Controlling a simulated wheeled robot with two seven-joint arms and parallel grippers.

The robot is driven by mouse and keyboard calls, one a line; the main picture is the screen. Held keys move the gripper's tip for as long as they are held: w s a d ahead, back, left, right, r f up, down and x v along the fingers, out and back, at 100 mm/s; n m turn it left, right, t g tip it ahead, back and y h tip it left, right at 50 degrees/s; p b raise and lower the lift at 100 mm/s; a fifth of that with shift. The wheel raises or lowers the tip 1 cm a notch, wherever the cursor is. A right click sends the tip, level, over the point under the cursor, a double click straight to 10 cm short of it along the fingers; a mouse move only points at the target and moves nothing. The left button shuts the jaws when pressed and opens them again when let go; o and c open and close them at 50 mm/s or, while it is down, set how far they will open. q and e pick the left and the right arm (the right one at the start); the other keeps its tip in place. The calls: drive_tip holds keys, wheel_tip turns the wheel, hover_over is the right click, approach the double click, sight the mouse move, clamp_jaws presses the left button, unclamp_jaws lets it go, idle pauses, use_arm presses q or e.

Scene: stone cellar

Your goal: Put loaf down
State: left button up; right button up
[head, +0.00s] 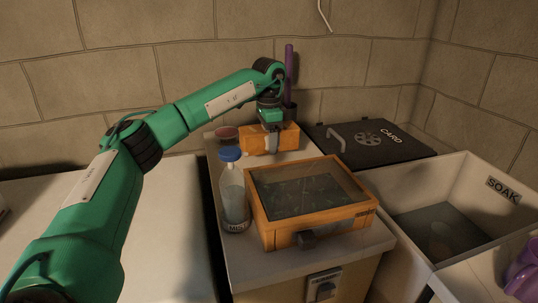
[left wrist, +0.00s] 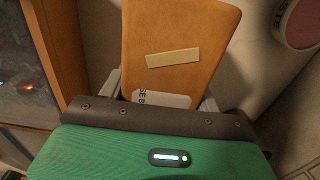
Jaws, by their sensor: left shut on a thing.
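My left gripper (head: 271,143) is shut on an orange-brown block (head: 254,144), the only thing in view that could be the loaf. The block is at the back of the pale counter (head: 265,262), behind a glass-topped wooden box. I cannot tell whether it touches the counter. In the left wrist view the block (left wrist: 180,28) stands between the fingers, with a plain tan strip and a white label partly hidden by the gripper. My right gripper is not in view.
The glass-topped box (head: 262,217) and a blue-capped bottle (head: 234,193) stand in front. A purple rod (head: 289,68) is behind. A dark lid marked CARD (head: 400,153) and a SOAK basin (head: 502,192) are at right.

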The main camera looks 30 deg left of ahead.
sight(269, 162)
use_arm(q)
wheel_tip(269, 162, down, 5)
drive_tip(key=shift+r, duration=0.15)
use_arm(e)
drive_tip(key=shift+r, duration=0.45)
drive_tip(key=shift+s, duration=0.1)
use_arm(q)
drive_tip(key=o, duration=1.1)
drive_tip(key=shift+f, duration=0.2)
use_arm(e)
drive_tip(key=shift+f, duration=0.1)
